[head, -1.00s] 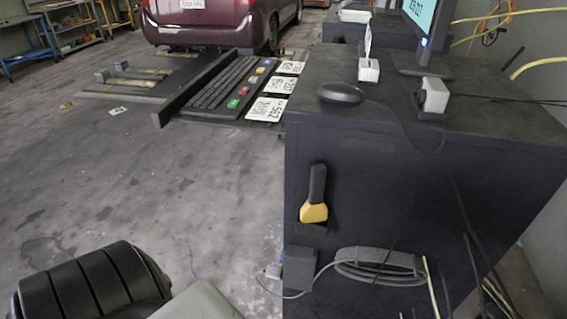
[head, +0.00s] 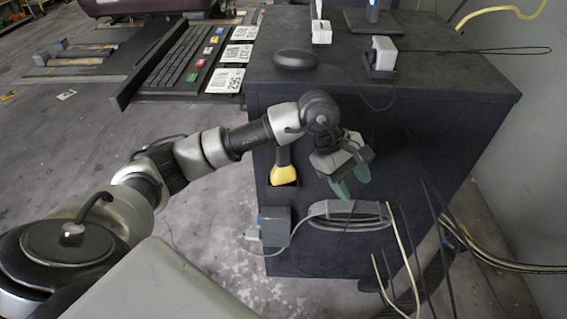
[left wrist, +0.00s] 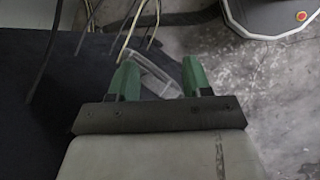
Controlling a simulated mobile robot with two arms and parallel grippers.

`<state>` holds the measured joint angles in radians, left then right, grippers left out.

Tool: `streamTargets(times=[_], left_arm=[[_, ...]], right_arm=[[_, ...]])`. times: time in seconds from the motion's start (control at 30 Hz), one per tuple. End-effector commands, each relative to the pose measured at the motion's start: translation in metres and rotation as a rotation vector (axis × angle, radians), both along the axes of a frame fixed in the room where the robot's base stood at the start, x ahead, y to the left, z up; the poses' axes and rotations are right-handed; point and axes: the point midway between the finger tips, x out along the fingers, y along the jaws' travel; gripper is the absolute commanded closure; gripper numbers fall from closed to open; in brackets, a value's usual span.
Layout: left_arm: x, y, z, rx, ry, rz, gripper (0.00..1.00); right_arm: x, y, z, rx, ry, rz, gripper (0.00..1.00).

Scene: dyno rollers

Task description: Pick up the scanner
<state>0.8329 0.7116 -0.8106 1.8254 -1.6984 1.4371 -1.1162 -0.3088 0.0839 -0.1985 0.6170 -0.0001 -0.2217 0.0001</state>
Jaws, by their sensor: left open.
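The scanner (head: 284,174), with a yellow head and a dark handle, sits in a holder on the front face of the black cabinet (head: 345,262). My left arm passes in front of its upper part and hides some of the handle. My left gripper (head: 350,181) has green fingertips and is open. It is to the right of the scanner, apart from it, with its fingers pointing down. The left wrist view shows the open green fingers (left wrist: 157,79) with a grey looped shape beyond them, but no scanner. My right gripper is not in view.
A coiled grey cable (head: 350,213) hangs on the cabinet below my left gripper, beside a small dark box (head: 274,227). Loose thin cables stand at the right. A black mouse (head: 295,60) and a small grey device (head: 380,56) are on the cabinet top.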

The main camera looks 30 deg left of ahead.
Motion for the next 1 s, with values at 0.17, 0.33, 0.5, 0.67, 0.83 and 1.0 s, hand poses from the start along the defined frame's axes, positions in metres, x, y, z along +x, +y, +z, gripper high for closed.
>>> streamTargets(times=[0.17, 0.33, 0.5, 0.67, 0.83, 1.0], left_arm=[[0.011, 0.092, 0.046, 0.57, -0.202, -0.152, 0.51], [0.01, 0.139, 0.08, 0.854, -0.236, -0.178, 0.51], [0.011, 0.153, 0.075, 0.917, -0.234, -0.18, 0.51], [0.016, 0.159, 0.052, 0.914, -0.231, -0.181, 0.51], [0.021, 0.165, 0.038, 0.915, -0.234, -0.179, 0.51], [0.024, 0.168, 0.03, 0.913, -0.233, -0.178, 0.51]], right_arm=[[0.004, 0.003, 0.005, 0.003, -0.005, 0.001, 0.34], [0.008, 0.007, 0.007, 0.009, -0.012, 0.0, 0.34], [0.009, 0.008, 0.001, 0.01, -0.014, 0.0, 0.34], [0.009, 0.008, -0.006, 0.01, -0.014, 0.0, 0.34], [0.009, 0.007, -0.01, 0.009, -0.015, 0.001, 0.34], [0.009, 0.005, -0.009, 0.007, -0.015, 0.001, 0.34]])
